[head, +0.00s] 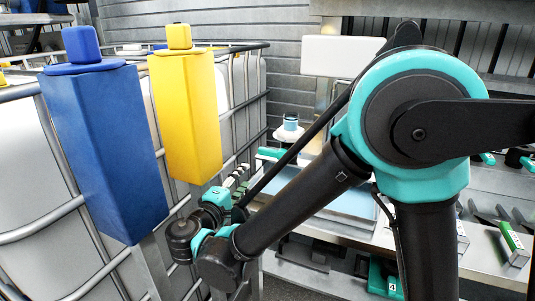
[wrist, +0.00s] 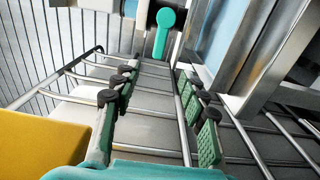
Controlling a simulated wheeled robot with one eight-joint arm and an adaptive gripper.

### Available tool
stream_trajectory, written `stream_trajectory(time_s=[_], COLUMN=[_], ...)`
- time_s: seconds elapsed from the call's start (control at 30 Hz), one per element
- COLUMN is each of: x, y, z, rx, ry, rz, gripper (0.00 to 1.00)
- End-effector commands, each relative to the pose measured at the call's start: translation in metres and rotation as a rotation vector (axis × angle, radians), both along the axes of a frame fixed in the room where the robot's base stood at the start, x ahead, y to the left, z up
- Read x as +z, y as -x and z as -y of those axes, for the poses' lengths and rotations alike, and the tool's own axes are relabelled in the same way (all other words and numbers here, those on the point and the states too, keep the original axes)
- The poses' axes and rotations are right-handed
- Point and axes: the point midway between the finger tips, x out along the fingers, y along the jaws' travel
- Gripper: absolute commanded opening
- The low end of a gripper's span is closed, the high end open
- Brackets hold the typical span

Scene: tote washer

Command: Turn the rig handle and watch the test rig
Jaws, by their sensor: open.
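A teal lever with a round end, which looks like the rig handle (wrist: 162,32), hangs at the top middle of the wrist view. My gripper (wrist: 156,76) is open and empty, with its green, black-tipped fingers spread wide. The lever shows beyond the fingertips, between their lines, and nothing touches it. In the head view my gripper (head: 240,183) is low, left of centre, partly behind my arm. The test rig cannot be made out for certain. A metal frame with a pale blue panel (wrist: 222,28) stands right of the lever.
A blue bottle-shaped container (head: 105,145) and a yellow one (head: 186,115) hang by a caged white tank (head: 25,165) at left. The yellow one (wrist: 38,145) is close to my gripper in the wrist view. Metal bars (wrist: 155,112) run beneath the fingers. A workbench (head: 485,255) is at right.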

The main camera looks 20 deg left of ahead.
Motion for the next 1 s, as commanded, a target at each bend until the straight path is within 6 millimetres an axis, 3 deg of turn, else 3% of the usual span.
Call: stream_trajectory(time_s=[0.7, 1.0], x=[-0.001, -0.001], y=[-0.134, -0.164], z=[0.013, 0.014], rx=[-0.005, -0.002], ry=[0.0, 0.0], rz=[-0.003, -0.004], gripper=[0.43, 0.43])
